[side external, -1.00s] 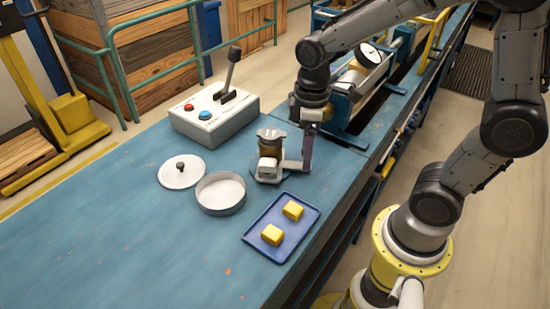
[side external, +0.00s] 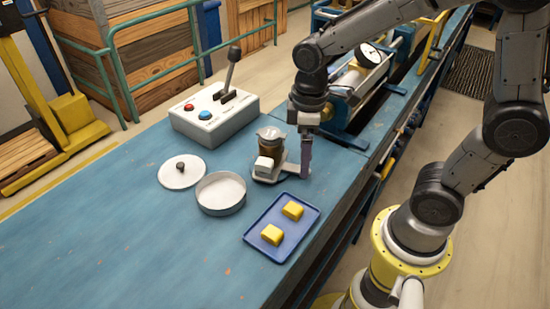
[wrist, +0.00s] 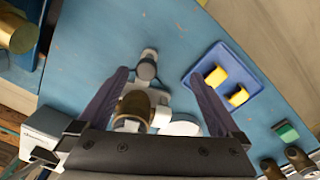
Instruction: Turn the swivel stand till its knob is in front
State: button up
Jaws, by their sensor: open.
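The swivel stand (side external: 268,172) is on the blue bench, with a brown jar (side external: 270,146) upright on it and a pale block on its near side. In the wrist view, the jar (wrist: 136,104) is low in the middle. A grey knob (wrist: 147,66) is on an arm above it there, toward the bench's robot-side edge. My gripper (wrist: 158,73) is open, its two dark fingers on either side of the knob with visible gaps. In the side view, my gripper (side external: 305,160) is low at the stand's right and hides the knob.
A blue tray (side external: 255,246) with two yellow blocks lies in front of the stand. A round pan (side external: 220,205) and its lid (side external: 181,176) are to the left. A control box (side external: 214,120) with a lever stands behind. The bench's front left is clear.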

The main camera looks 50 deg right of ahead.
jog(key=shift+r, duration=2.75)
jog(key=m, duration=0.1)
jog(key=d+r+m, duration=0.1)
jog(key=r+m, duration=0.1)
jog(key=m, duration=0.1)
jog(key=shift+w+d+r, duration=0.2)
jog(key=shift+d, duration=0.15)
jog(key=shift+f, duration=2.85)
jog(key=shift+f, duration=1.1)
jog(key=c, duration=0.4)
jog(key=shift+o, duration=0.2)
